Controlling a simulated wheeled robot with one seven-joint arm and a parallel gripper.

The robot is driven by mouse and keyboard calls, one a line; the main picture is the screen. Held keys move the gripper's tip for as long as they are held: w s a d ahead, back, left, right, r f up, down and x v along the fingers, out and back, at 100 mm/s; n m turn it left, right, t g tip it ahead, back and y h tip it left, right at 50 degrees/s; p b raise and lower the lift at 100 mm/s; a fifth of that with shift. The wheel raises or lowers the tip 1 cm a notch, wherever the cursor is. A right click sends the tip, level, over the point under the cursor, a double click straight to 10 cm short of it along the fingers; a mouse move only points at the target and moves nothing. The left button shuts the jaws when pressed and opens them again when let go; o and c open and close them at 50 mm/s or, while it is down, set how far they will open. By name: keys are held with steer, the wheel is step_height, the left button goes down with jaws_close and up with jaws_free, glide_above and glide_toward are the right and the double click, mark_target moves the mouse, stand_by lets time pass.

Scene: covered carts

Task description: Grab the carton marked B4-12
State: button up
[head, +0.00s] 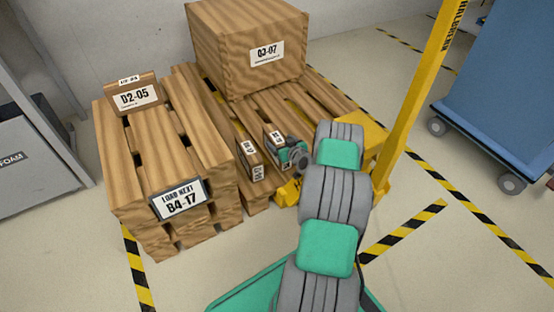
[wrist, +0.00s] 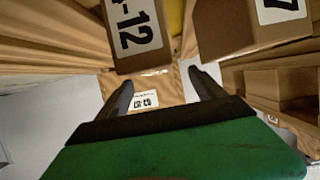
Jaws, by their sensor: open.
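In the wrist view, a brown carton with a white label ending in "-12" (wrist: 135,38) is cut off by the top edge, just beyond my fingertips and towards the left one. The rest of its code is out of frame. It appears to be the right one of two small cartons in the head view (head: 273,146), beside my gripper (head: 286,150). In the wrist view my gripper's fingers (wrist: 162,78) are spread, with nothing held between them. I cannot tell whether a finger touches the carton.
A second small carton (head: 249,160) stands to the left; its label shows a "7" in the wrist view (wrist: 255,25). A large Q3-07 carton (head: 235,65) stands behind. A pallet stack (head: 160,150) bears a D2-05 carton and a B4-17 sign. A yellow post (head: 415,90) rises right of my arm.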

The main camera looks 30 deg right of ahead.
mark_target(276, 136)
steer(key=b+x, duration=0.1)
steer(key=x, duration=0.1)
steer(key=b+x, duration=0.1)
steer(key=x, duration=0.1)
steer(key=b+x, duration=0.2)
steer(key=x, duration=0.1)
steer(key=shift+s+d+f, duration=0.1)
steer(key=shift+s+d, duration=0.05)
steer(key=shift+d, duration=0.2)
steer(key=shift+w, duration=0.35)
steer(key=shift+c, duration=0.5)
jaws_close()
